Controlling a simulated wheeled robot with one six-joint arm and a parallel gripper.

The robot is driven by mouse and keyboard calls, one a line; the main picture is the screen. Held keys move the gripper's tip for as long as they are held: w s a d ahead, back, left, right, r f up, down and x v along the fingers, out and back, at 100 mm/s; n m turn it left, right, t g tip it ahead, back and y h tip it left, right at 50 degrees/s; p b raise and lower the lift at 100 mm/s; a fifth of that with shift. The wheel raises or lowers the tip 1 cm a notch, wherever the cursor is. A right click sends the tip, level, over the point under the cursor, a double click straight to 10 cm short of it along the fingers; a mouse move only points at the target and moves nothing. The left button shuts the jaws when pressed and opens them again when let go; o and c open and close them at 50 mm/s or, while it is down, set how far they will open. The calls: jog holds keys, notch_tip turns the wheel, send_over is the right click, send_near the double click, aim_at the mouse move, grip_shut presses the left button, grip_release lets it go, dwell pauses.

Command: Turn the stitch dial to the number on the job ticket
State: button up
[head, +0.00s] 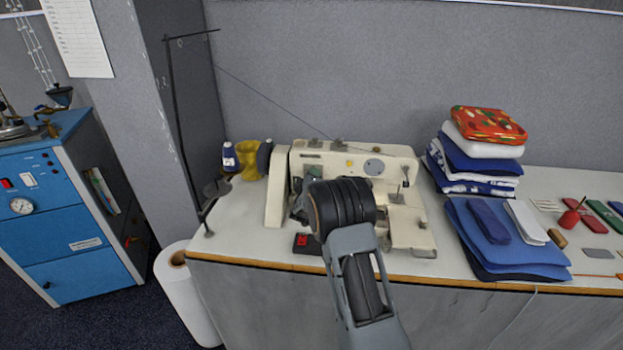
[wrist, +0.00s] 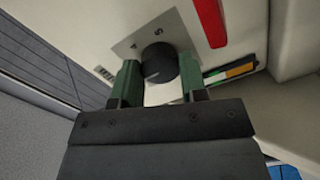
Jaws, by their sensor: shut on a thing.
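The stitch dial (wrist: 159,63) is a round black knob on a grey plate (wrist: 182,40) on the cream sewing machine. In the wrist view it sits between the green fingers of my gripper (wrist: 160,70), which is shut on it. I cannot make out a job ticket for certain.
Folded cloths (head: 478,165) are stacked right of the machine, with more blue cloths (head: 505,240) in front. Thread spools (head: 229,157) and a thin thread stand (head: 178,120) are at left. A red strip (wrist: 210,20) is near the dial.

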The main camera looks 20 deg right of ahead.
jog(key=o, duration=0.9)
jog(key=b+v, duration=0.1)
jog(key=v, duration=1.2)
jog(key=shift+s+a+f, duration=0.1)
jog(key=shift+s+a, duration=0.2)
